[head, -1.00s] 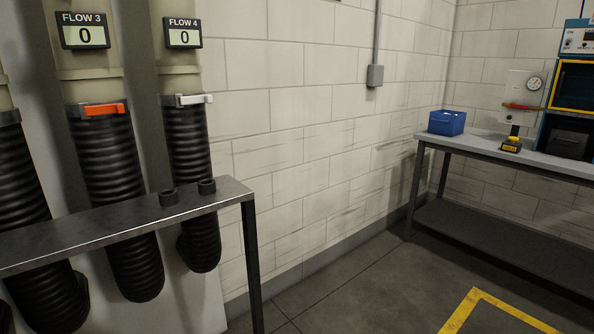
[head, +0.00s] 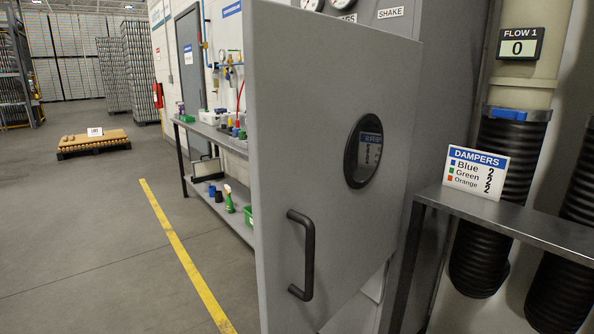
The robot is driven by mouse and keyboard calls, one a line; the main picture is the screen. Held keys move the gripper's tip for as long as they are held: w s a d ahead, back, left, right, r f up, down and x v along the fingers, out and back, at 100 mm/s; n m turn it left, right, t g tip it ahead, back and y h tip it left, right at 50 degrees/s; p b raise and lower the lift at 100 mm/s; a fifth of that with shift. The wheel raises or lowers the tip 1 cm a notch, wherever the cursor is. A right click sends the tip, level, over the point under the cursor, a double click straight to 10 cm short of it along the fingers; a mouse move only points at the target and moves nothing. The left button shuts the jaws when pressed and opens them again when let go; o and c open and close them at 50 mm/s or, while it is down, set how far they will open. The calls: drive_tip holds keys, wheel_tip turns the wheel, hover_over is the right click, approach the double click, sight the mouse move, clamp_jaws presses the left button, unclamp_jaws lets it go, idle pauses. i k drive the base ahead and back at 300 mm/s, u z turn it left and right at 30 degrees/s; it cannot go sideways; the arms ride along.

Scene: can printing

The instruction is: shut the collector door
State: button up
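The collector door (head: 345,120) is a large grey panel standing open in the middle of the head view, swung out from the grey collector cabinet (head: 440,80) behind it. It has a round dark-rimmed window (head: 363,153) and a black bar handle (head: 309,255) low near its left edge. The door hides part of the cabinet opening and of the workbench behind. My gripper is not in view.
A metal shelf (head: 520,222) with a dampers sign (head: 475,172) stands right of the door, by black hoses (head: 508,170). A workbench (head: 215,133) stands behind the door at left. The floor at left is open, with a yellow line (head: 180,250) and a pallet (head: 93,144) farther off.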

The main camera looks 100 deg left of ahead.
sight(332, 101)
drive_tip(key=u, duration=3.15)
drive_tip(key=i, duration=1)
drive_tip(key=k, duration=0.5)
drive_tip(key=u, duration=1.8)
drive_tip(key=k, duration=0.7)
drive_tip(key=z, duration=0.3)
